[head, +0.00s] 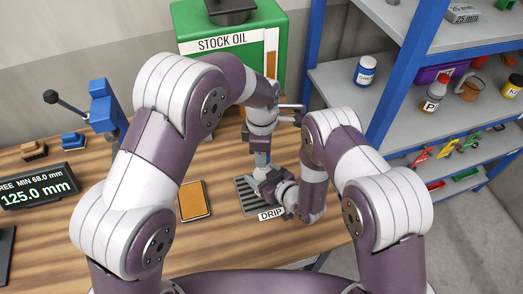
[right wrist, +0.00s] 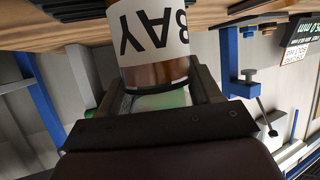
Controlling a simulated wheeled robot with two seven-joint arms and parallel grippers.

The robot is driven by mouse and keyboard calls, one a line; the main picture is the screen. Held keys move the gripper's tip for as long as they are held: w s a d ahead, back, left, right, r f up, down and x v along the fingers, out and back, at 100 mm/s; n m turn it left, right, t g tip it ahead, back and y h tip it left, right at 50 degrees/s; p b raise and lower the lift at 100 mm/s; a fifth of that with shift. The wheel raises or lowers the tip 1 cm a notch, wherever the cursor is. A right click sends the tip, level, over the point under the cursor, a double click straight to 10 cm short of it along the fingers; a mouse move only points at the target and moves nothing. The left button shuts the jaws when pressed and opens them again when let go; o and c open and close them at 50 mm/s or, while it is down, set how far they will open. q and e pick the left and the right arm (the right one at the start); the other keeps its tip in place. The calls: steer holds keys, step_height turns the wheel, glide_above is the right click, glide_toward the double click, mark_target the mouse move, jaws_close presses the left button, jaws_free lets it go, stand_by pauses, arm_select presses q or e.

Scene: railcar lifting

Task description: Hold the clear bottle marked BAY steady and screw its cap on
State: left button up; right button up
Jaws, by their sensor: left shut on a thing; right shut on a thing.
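The clear bottle marked BAY (right wrist: 150,35) shows upside down in the right wrist view, with a white label and brown liquid below its clear upper part. My right gripper (right wrist: 162,90) is shut around it, one finger on each side. In the head view my right gripper (head: 268,180) is low over the drip tray, and the bottle is mostly hidden there. My left gripper (head: 262,158) points down from directly above and is shut at the bottle's top. The cap is not clearly visible between its fingers, and I cannot tell how it sits on the neck.
The grey ribbed drip tray (head: 246,192) lies under the right gripper. A green STOCK OIL container (head: 215,62) stands behind. An orange-topped pad (head: 195,201) lies left of the tray. A blue clamp-like device (head: 104,105) and a display (head: 38,190) are further left. Blue-framed shelves (head: 385,85) stand right.

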mark_target(263, 178)
arm_select(q)
steer(key=shift+f, duration=0.85)
steer(key=shift+f, duration=0.6)
steer(key=m, duration=0.4)
steer(key=shift+w+m, duration=0.1)
steer(key=shift+m, duration=0.2)
steer(key=m, duration=0.7)
steer(key=shift+w+d, duration=0.1)
steer(key=shift+d, duration=0.05)
steer(key=m, duration=0.5)
steer(key=shift+d, duration=0.1)
